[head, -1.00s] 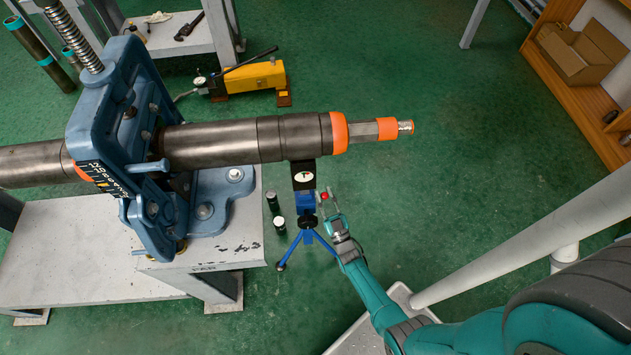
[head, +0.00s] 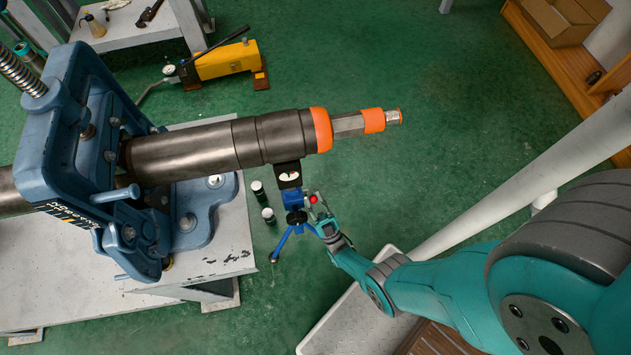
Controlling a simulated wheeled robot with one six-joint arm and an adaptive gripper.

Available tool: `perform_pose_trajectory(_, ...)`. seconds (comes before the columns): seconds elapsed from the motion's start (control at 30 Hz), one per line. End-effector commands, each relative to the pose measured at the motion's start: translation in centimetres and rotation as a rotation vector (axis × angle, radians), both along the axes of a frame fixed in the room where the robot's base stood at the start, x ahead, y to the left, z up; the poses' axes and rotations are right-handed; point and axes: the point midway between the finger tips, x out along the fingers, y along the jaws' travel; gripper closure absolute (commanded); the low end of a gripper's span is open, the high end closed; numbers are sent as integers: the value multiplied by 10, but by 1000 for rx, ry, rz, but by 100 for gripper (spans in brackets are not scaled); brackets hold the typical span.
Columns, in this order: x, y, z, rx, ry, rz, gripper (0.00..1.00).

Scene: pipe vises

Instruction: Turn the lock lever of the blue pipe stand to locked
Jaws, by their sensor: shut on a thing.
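The blue pipe stand (head: 296,219) stands on the green floor under the free end of the grey pipe. Its dark head with a white dial (head: 289,175) sits right under the pipe. The lock lever, with a red knob (head: 313,199), is on the stand's right side. My gripper (head: 320,213) is at the lever, shut on it, with the arm coming in from the lower right. The fingertips are small here and partly cover the lever, so its exact angle is hard to tell. My arm hides part of the stand's legs.
A large blue pipe vise (head: 88,140) on a white bench (head: 190,275) holds the grey pipe (head: 200,148), which has orange bands. Two dark cylinders (head: 268,215) stand left of the stand. A yellow pump (head: 226,60) lies behind. A white rail (head: 490,222) slopes at right.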

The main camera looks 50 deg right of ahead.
Motion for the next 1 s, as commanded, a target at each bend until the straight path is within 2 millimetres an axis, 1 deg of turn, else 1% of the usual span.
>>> perform_pose_trajectory(0.13,0,3,-1,-4,-5,2,100)
perform_pose_trajectory(0.5,0,3,0,-5,-5,1,100)
perform_pose_trajectory(0.53,0,3,0,-5,-6,1,71)
perform_pose_trajectory(0.57,0,3,0,-5,-6,1,63)
perform_pose_trajectory(0.6,0,3,0,-5,-6,1,53)
perform_pose_trajectory(0.63,0,3,0,-5,-6,1,49)
perform_pose_trajectory(1.0,-1,3,-1,-4,-5,0,49)
